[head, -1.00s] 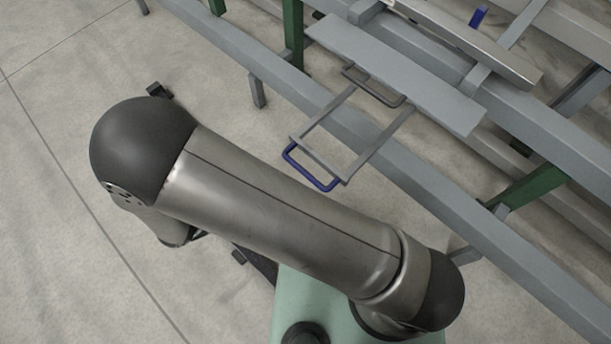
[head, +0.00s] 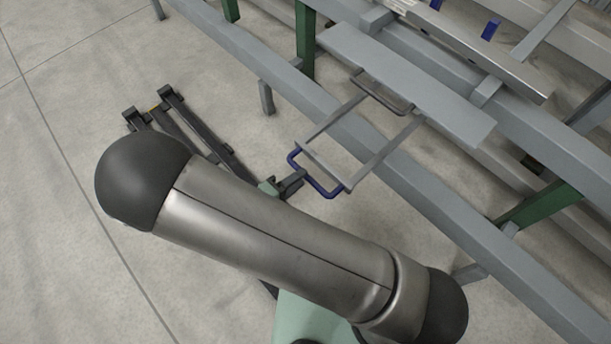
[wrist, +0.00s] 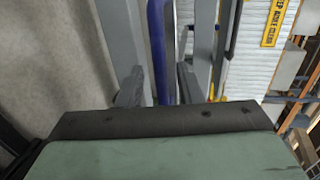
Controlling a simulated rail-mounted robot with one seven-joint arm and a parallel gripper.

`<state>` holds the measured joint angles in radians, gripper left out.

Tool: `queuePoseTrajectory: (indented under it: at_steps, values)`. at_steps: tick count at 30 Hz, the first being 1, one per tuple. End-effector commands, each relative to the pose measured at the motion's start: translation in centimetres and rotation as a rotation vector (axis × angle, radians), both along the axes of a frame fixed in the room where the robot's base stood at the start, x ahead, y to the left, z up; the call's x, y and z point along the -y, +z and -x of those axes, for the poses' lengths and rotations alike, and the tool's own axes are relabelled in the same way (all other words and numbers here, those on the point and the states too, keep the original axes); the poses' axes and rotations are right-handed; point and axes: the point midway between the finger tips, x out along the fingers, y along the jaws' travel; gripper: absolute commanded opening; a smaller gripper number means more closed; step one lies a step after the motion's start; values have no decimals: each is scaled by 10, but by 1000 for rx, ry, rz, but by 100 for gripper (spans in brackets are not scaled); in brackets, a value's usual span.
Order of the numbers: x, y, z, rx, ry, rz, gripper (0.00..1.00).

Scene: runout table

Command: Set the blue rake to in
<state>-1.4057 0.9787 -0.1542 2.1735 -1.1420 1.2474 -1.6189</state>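The blue rake (head: 347,191) is a grey frame sticking out toward me from under the runout table, with a blue U-shaped handle (head: 322,191) at its near end. My gripper (head: 300,178) is at the left part of this handle, low in the head view and partly hidden by my arm. In the wrist view, the blue handle bar (wrist: 161,50) runs between my two fingers (wrist: 162,84). The fingers look open, one on each side of the bar with a narrow gap. Contact with the bar cannot be made out.
A long grey table rail (head: 400,165) crosses under the rake frame. A flat grey plate (head: 405,80) lies above its far end. Green legs (head: 306,40) stand behind. A yellow warning label (wrist: 279,22) shows in the wrist view.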

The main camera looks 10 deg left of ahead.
Motion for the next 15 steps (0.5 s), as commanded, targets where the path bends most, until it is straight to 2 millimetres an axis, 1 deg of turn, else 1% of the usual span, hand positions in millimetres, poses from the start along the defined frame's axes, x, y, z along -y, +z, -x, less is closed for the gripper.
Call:
queuePoseTrajectory:
  at_steps: [1, 6, 9, 15]
  values:
    - [6, -4, -6, 0, -3, 2, 33]
    - [17, -7, -21, 1, 0, 1, 33]
    - [20, -7, -25, 0, -1, -1, 33]
    - [21, -7, -26, 0, 0, -1, 33]
